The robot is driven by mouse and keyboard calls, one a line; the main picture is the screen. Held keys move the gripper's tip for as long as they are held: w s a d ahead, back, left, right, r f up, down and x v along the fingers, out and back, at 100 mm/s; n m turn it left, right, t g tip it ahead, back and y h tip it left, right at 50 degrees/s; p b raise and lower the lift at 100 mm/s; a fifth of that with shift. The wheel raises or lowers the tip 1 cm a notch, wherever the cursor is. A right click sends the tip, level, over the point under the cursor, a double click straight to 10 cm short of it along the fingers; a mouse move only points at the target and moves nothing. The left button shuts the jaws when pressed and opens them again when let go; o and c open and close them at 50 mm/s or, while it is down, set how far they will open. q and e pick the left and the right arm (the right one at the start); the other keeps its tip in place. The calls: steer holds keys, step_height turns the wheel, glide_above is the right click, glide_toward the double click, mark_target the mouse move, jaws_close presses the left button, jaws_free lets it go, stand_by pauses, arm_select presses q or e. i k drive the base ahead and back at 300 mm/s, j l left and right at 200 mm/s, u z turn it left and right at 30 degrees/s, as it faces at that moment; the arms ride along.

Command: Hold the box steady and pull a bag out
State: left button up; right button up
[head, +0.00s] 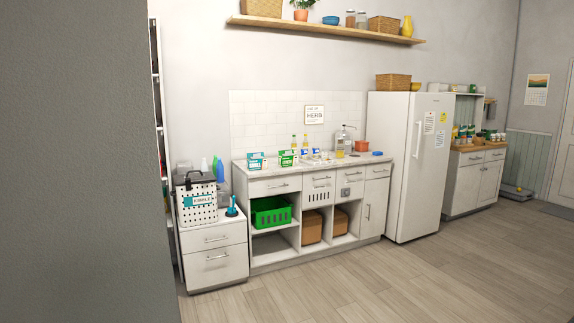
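On the white counter across the room stand a teal-and-white box (256,161) and, to its right, a green-and-white box (288,158). Both are small in the head view. I cannot tell which of them holds bags, and no single bag can be made out. Neither of my grippers is in view.
A grey wall (75,160) fills the left side close by. A white cabinet with a perforated bin (197,208) stands left of the counter (330,167), a white fridge (408,165) right of it. The wooden floor (390,285) in front is clear.

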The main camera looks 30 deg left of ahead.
mark_target(292, 160)
steer(key=i+l+z, duration=0.15)
steer(key=i, duration=0.6)
steer(key=i+u, duration=0.3)
steer(key=i, duration=0.25)
steer(key=i+u, duration=0.3)
steer(key=i, duration=0.25)
steer(key=i+l+u, duration=0.2)
steer(key=i+u, duration=0.15)
steer(key=i, duration=0.2)
steer(key=i+j+u, duration=0.1)
steer(key=i, duration=1.05)
steer(key=i+j+u, duration=0.1)
steer(key=i, duration=1)
